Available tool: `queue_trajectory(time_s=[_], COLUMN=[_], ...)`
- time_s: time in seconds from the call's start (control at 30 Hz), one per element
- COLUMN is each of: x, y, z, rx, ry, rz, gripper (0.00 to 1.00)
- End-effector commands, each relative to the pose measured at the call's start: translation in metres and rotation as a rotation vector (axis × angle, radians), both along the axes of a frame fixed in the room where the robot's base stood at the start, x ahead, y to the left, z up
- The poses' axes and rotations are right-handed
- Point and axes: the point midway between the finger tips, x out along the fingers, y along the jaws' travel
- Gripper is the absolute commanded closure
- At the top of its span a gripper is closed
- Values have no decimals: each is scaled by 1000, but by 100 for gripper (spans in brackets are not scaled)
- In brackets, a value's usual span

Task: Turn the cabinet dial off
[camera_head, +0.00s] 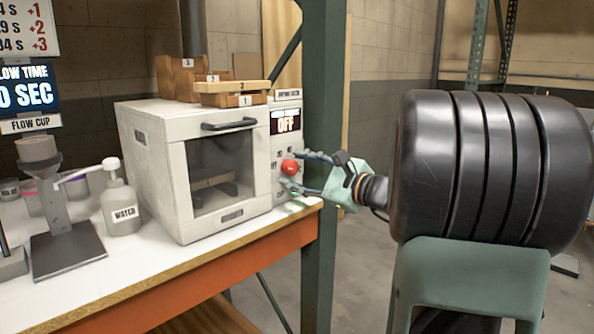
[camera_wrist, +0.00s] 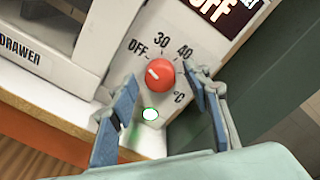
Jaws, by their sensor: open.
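The cabinet (camera_head: 155,160) is a white box with a glass door, standing on the bench. Its red dial (camera_head: 290,167) is on the right-hand control panel. In the wrist view the dial (camera_wrist: 160,75) has a short white mark on its left side, on the side of the OFF label. Labels 30, 40 and °C surround it. The display (camera_head: 286,122) above reads OFF. My gripper (camera_head: 298,171) is open in front of the panel. In the wrist view the fingers of my gripper (camera_wrist: 163,80) are on either side of the dial, with gaps visible.
A lit round indicator (camera_wrist: 150,114) is just below the dial. A green post (camera_head: 320,230) stands close beside the panel and my gripper.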

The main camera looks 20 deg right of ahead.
Motion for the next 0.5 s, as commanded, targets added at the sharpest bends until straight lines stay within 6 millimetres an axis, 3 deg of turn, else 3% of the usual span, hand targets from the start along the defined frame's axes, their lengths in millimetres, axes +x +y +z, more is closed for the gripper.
queue_trajectory(time_s=[0.5], x=[-91], y=[-34], z=[4], rx=[0], ry=[0], rz=[-4], gripper=[56])
